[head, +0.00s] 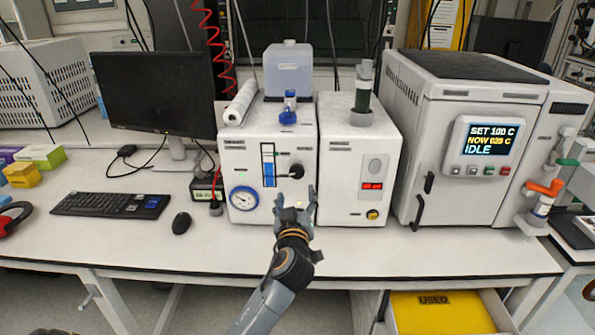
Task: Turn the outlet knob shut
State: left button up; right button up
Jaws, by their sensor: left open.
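A black knob (296,171) sits on the front of the left white instrument box (245,160), just right of a blue-filled flow tube (269,166). A short dark part points left from it. I cannot read a label that marks it as the outlet knob. My left gripper (296,195) is open and empty, just below the knob in the picture, its fingers pointing up toward the panel. Whether it touches the panel is unclear. A round pressure gauge (243,198) is at lower left on the same box. My right gripper is not in view.
A blue valve (289,108) stands on top of the box. A second white box (355,165) with a red display stands close on the right, then a large reactor unit (470,130) reading "IDLE". A monitor, keyboard (110,204) and mouse (181,223) are left. The bench front is clear.

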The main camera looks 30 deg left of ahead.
aim_at(297, 174)
pick_arm(q)
jog(key=p+x, duration=0.2)
jog(key=x, duration=0.8)
jog(key=shift+w, duration=0.1)
jog(key=shift+w+a+p, duration=0.3)
jog(key=shift+w+a, duration=0.1)
jog(key=shift+w, duration=0.1)
jog(key=c, duration=1.2)
jog(key=shift+o, duration=0.2)
